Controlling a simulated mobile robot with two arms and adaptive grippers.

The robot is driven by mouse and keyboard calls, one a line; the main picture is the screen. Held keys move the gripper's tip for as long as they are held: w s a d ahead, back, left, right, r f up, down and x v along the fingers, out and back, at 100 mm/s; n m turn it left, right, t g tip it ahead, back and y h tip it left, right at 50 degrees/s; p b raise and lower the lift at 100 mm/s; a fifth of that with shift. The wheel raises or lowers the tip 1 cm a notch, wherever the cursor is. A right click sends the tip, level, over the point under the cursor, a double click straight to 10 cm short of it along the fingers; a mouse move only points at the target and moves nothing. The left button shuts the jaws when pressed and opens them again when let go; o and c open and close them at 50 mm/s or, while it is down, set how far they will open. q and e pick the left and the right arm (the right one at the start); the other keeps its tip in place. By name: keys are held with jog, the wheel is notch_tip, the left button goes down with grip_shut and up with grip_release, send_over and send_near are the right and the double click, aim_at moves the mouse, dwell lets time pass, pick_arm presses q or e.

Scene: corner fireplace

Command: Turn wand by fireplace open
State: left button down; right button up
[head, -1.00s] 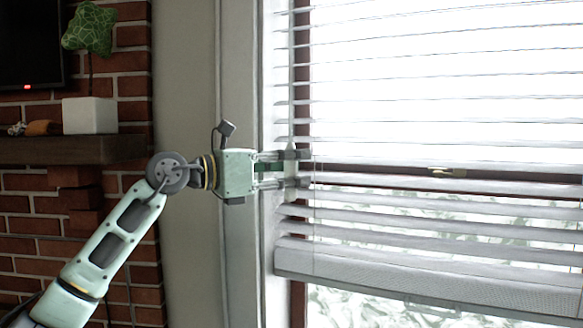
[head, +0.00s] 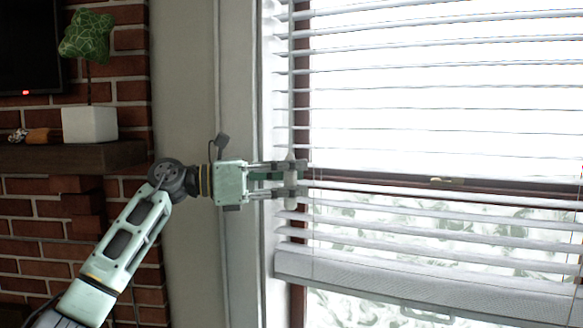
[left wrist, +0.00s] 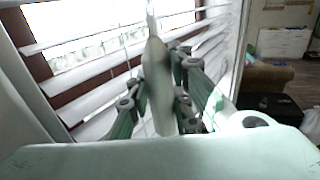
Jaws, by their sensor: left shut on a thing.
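The wand (left wrist: 158,88) is a slim, pale grey-white handle hanging upright at the left side of the window blind (head: 420,263). It fills the middle of the left wrist view, between my finger links. My left gripper (head: 296,179) is shut on the wand, coming in level from the left in the head view. Its fingers hide much of the handle there. The white blind slats are tilted with gaps between them, and bright outdoor light shows through. My right gripper is in neither view.
A brick fireplace with a dark wooden mantel (head: 70,156) stands at the left. A white planter (head: 90,124) with a green plant sits on it. The window trim is just beside my gripper. The left wrist view shows a brown sofa (left wrist: 268,75).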

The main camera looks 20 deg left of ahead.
pick_arm(q)
jog(key=c, duration=1.6)
grip_release()
jog(key=shift+o, duration=0.2)
jog(key=v, duration=1.2)
